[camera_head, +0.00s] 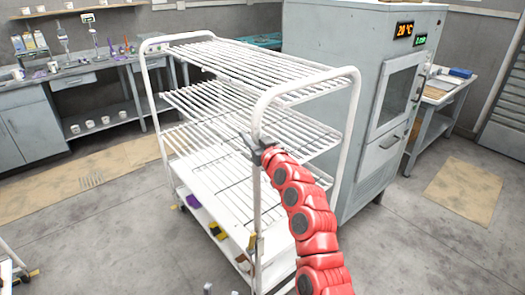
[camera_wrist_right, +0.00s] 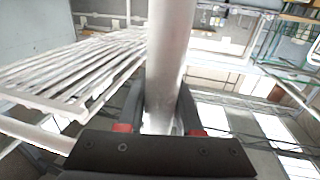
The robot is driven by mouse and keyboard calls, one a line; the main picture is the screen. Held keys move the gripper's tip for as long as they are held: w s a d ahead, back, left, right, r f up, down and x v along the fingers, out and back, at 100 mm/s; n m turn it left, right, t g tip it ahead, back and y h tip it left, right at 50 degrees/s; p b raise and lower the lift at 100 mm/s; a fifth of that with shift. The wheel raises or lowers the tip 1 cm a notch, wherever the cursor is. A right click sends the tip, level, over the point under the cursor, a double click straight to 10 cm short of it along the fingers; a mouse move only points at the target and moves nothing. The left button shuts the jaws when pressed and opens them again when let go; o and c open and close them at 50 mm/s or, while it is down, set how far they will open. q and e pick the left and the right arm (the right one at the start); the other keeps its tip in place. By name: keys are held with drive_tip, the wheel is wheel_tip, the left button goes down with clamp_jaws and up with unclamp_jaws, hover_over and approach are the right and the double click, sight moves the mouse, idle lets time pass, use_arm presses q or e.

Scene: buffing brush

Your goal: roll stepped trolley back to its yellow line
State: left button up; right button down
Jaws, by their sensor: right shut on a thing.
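The stepped trolley (camera_head: 190,158) stands in the middle of the head view, with a white tube frame and several white wire shelves. My right gripper (camera_head: 262,150) is shut on the trolley's near upright post. In the right wrist view the post (camera_wrist_right: 168,60) passes between the two fingers (camera_wrist_right: 160,120), with a wire shelf to its left. My red right arm covers part of the trolley's right side. I cannot make out a yellow line on the floor.
A tall grey cabinet (camera_head: 370,110) with lit displays stands close behind the trolley's right side. A workbench (camera_head: 85,72) runs along the back left, and a side table (camera_head: 437,98) stands at right. Tan floor patches (camera_head: 465,190) lie at right and left. Grey floor is open at front left.

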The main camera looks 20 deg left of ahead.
drive_tip(key=shift+w+a+f+b, duration=0.1)
drive_tip(key=shift+w+a+b, duration=0.35)
drive_tip(key=shift+a, duration=0.25)
drive_tip(key=shift+w+a+r+b, duration=0.1)
drive_tip(key=shift+w+a+b, duration=0.4)
drive_tip(key=shift+a, duration=0.25)
drive_tip(key=shift+w+a+f+b, duration=0.1)
drive_tip(key=shift+w+a+b, duration=0.35)
drive_tip(key=shift+a, duration=0.25)
drive_tip(key=c, duration=0.6)
unclamp_jaws()
drive_tip(key=shift+a, duration=0.1)
